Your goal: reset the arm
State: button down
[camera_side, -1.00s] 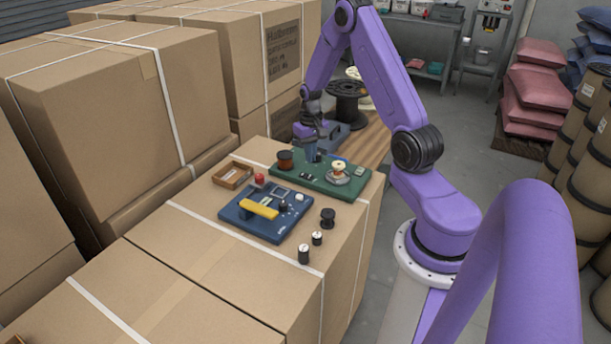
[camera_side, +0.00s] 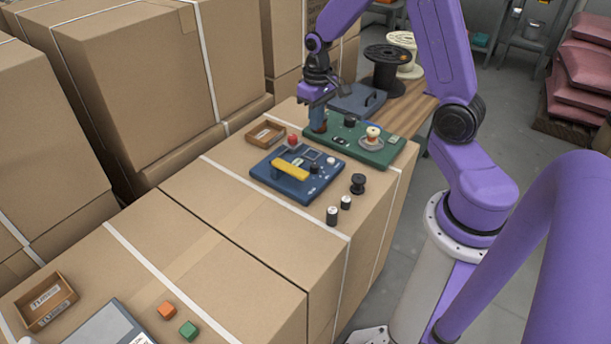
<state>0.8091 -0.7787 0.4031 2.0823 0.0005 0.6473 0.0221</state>
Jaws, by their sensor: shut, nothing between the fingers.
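My gripper (camera_side: 318,108) is at the left end of the green board (camera_side: 391,153), pointing down and shut. It is in front of or just above a copper-brown spool (camera_side: 318,127), which it partly covers. I cannot tell whether they touch. A dark spool (camera_side: 350,121) stands on the board to its right. A cream spool (camera_side: 373,132) sits on a round dish (camera_side: 370,143) near the board's right end.
A blue panel (camera_side: 292,190) with a yellow bar (camera_side: 290,169) lies in front. A wooden tray (camera_side: 265,134) is left. A black spool (camera_side: 358,184) and two small dark cylinders (camera_side: 333,215) stand at right. Large cartons (camera_side: 130,90) rise at left.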

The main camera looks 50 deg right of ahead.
jog(key=s+a+r+n, duration=0.4)
jog(key=s+a, duration=0.2)
jog(key=a, duration=0.4)
jog(key=s+a+r+n, duration=0.2)
jog(key=s+a+n, duration=0.1)
jog(key=s, duration=0.6)
jog(key=s+a+r+n, duration=0.3)
jog(key=s+n, duration=0.3)
jog(key=s, duration=0.4)
jog(key=shift+s, duration=0.25)
